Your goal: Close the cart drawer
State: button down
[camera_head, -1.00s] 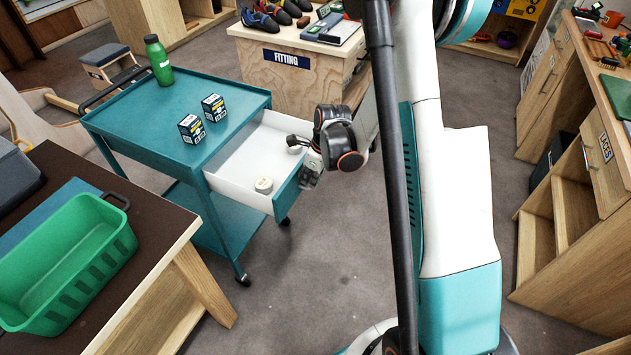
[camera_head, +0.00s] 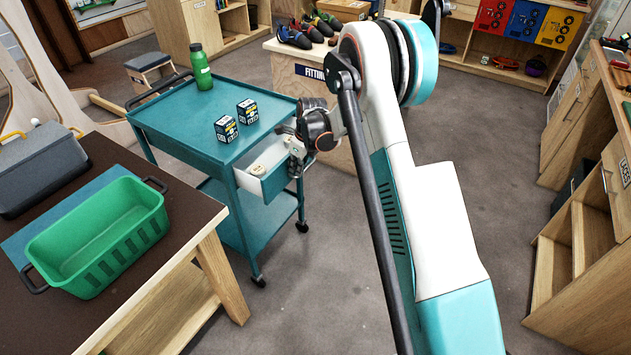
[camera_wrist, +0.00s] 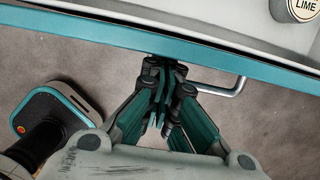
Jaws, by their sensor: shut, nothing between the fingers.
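The teal cart (camera_head: 190,125) stands left of centre in the head view. Its drawer (camera_head: 275,184) with a teal front is open by a short stretch on the right side. A round white container lies inside the drawer; in the wrist view its lid (camera_wrist: 303,9) reads LIME. My gripper (camera_head: 298,158) is at the drawer front. In the wrist view my gripper (camera_wrist: 162,122) is shut and empty, close against the outer face of the teal drawer front (camera_wrist: 120,40), left of the metal handle (camera_wrist: 222,88). The head view does not show clear contact.
Two small boxes (camera_head: 237,119) and a green bottle (camera_head: 201,68) stand on the cart top. A dark-topped table with a green basket (camera_head: 98,232) is at front left. Wooden shelving (camera_head: 575,235) is at right. Open floor (camera_head: 300,290) lies between.

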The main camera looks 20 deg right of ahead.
send_over(270, 168)
jog(key=shift+d, duration=0.1)
jog(key=shift+r, duration=0.1)
dwell(0.4)
